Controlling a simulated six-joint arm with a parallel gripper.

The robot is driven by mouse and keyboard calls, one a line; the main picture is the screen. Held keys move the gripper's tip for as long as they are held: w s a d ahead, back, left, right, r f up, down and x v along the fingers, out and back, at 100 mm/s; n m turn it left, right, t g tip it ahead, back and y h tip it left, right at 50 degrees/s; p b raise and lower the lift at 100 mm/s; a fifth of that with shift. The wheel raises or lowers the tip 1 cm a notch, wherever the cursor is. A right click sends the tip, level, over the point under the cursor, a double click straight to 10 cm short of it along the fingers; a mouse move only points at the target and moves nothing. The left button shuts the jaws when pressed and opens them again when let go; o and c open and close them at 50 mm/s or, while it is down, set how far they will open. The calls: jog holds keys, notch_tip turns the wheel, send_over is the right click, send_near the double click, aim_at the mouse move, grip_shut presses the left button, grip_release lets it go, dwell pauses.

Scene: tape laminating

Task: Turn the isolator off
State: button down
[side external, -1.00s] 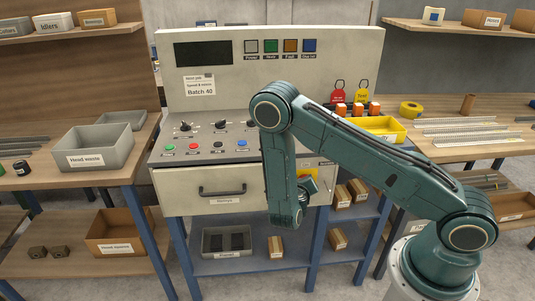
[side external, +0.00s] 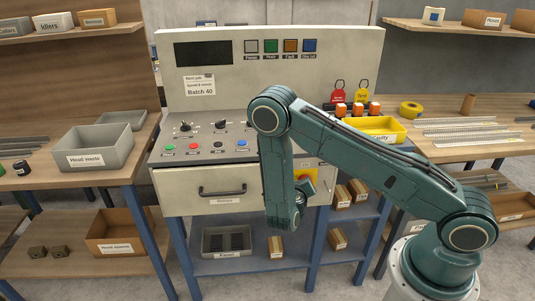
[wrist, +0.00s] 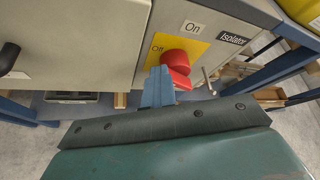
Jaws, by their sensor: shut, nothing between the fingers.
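The isolator is a red rotary knob (wrist: 177,63) on a yellow plate (wrist: 192,48), fixed to the grey cabinet side. In the wrist view "Off" is printed on the plate left of the knob, and an "On" label (wrist: 193,27) is above it. In the side view the yellow plate (side external: 313,168) shows partly behind my arm. My gripper (wrist: 158,75) has its blue fingers shut and empty, close against the left side of the knob. Whether they touch it, and which mark the knob points to, I cannot tell.
An "Isolator" label (wrist: 232,38) is right of the plate. A drawer with a dark handle (side external: 222,190) is left of my arm. A yellow tray (side external: 375,129) stands above on the right. Blue frame legs and a lower shelf are below.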

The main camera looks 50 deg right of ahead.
jog(key=shift+s, duration=0.1)
jog(key=shift+w+a+r, duration=0.15)
jog(key=shift+w+r, duration=0.05)
jog(key=shift+r, duration=0.05)
jog(key=shift+a, duration=0.1)
jog(key=shift+s+a, duration=2.05)
jog(key=shift+r, duration=0.15)
